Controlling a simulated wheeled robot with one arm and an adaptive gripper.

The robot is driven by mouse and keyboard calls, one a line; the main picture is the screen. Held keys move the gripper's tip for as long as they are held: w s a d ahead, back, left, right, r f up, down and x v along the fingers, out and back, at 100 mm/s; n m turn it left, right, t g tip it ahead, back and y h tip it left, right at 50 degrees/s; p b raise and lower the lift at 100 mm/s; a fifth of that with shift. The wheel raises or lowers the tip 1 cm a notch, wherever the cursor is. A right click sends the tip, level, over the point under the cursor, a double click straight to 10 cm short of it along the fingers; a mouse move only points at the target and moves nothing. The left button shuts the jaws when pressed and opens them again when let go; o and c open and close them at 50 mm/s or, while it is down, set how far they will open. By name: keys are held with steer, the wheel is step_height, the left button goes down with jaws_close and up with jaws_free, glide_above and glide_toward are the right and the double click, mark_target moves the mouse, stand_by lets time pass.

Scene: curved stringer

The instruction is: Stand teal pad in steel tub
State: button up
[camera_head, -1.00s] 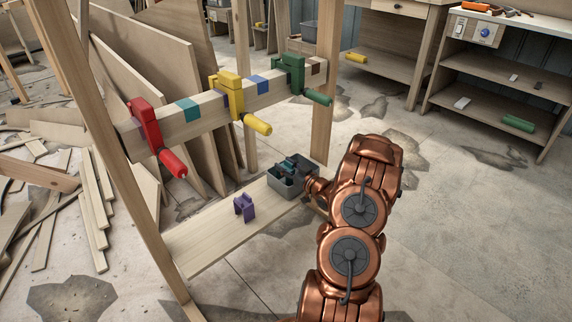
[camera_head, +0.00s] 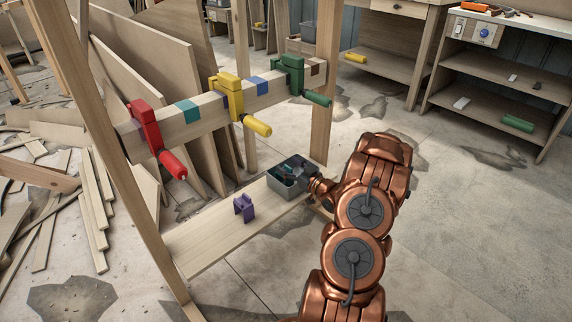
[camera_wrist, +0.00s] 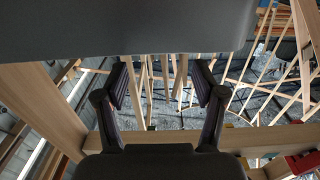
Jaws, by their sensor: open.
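The grey steel tub (camera_head: 284,187) stands at the far right end of the low wooden board in the head view. A bit of teal, likely the teal pad (camera_head: 288,172), shows inside it; its pose is too small and covered to tell. My gripper (camera_wrist: 160,85) is open in the wrist view, its two dark fingers wide apart with nothing between them. In the head view my wrist is at the tub's right side, with dark gripper parts over the tub's rim. A dark grey surface fills the top of the wrist view; I cannot tell what it is.
A purple block (camera_head: 244,208) stands on the low board (camera_head: 205,245) left of the tub. Above, red (camera_head: 148,130), yellow (camera_head: 230,95) and green (camera_head: 290,76) clamps grip a wooden rail with coloured patches (camera_head: 187,110). A post (camera_head: 325,100) rises behind the tub. Floor at right is clear.

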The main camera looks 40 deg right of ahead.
steer(key=s+p, duration=0.3)
steer(key=s, duration=0.7)
steer(key=w+a+r+n+g+h, duration=0.1)
steer(key=w+a+g+h, duration=0.15)
steer(key=w+g, duration=0.45)
steer(key=s+a+r+g, duration=0.4)
steer(key=a+r+g, duration=0.15)
steer(key=a, duration=0.35)
steer(key=s+a+r+g+y, duration=0.1)
steer(key=s+a+r+g, duration=0.2)
steer(key=s+a, duration=0.7)
steer(key=s+a+r+g+y, duration=0.1)
steer(key=s+a+r+g, duration=0.2)
steer(key=s+a, duration=0.8)
steer(key=s+a+r+g+y, duration=0.1)
steer(key=s+a+r+g, duration=0.2)
steer(key=s+a, duration=0.7)
step_height(320, 180, up, 2)
steer(key=shift+s+a+r+m, duration=0.1)
steer(key=shift+s+a+m, duration=0.1)
steer(key=shift+m, duration=0.1)
